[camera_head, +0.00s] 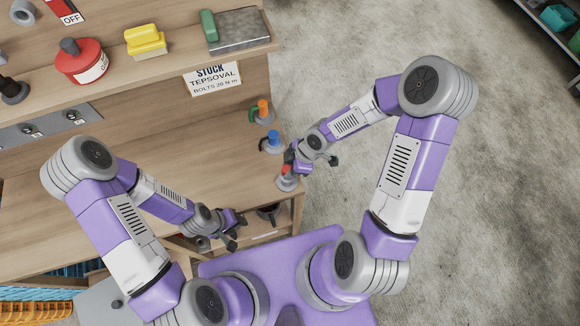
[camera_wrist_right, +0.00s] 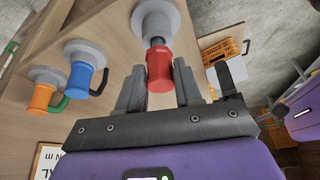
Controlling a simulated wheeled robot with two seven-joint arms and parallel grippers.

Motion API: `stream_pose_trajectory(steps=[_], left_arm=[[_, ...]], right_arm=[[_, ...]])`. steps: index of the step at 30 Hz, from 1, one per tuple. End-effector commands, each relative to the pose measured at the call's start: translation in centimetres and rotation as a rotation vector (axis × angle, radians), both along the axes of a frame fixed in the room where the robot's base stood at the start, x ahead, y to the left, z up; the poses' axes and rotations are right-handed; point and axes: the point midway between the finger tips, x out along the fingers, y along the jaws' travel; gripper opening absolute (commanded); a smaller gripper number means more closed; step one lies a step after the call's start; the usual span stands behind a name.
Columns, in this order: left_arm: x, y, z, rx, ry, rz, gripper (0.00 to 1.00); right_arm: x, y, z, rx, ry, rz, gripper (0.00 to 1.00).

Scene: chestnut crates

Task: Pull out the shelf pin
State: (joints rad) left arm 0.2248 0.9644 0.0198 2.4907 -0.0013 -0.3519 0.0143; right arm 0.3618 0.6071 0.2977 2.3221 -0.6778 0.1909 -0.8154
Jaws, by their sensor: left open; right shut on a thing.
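A red-handled pin (camera_wrist_right: 158,70) sits at a grey round holder (camera_wrist_right: 157,22) on the wooden workbench. A short dark length of its shaft shows between handle and holder in the right wrist view. My right gripper (camera_wrist_right: 158,88) is shut on the red handle. In the head view, my right gripper (camera_head: 292,167) is at the bench's right edge, partly covering the pin. Blue (camera_wrist_right: 80,75) and orange (camera_wrist_right: 42,95) pins stand in similar grey holders beside it. My left gripper (camera_head: 234,230) is open and empty near the front of the bench.
A shelf above the bench holds a red canister (camera_head: 80,62), a yellow block (camera_head: 146,42) and a dark grey plate (camera_head: 238,29). A sign (camera_head: 212,78) hangs from its edge. Concrete floor (camera_head: 340,60) is clear right of the bench.

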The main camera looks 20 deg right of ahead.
Motion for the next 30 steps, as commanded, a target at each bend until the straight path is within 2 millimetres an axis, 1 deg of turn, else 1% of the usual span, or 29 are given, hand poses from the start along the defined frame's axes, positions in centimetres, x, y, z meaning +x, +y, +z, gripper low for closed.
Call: stream_pose_trajectory(steps=[24, 25, 30], left_arm=[[0.0, 0.0, -2.0, 0.000, 0.000, 0.000, 0.43], [0.0, 0.0, -1.9, 0.000, 0.000, 0.000, 0.43], [0.0, 0.0, -1.8, 0.000, 0.000, 0.000, 0.43]], right_arm=[[0.0, 0.0, -2.1, 0.000, 0.000, 0.000, 0.02], [0.0, 0.0, -2.1, 0.000, 0.000, 0.000, 0.38], [0.0, 0.0, -2.0, 0.000, 0.000, 0.000, 0.64]])
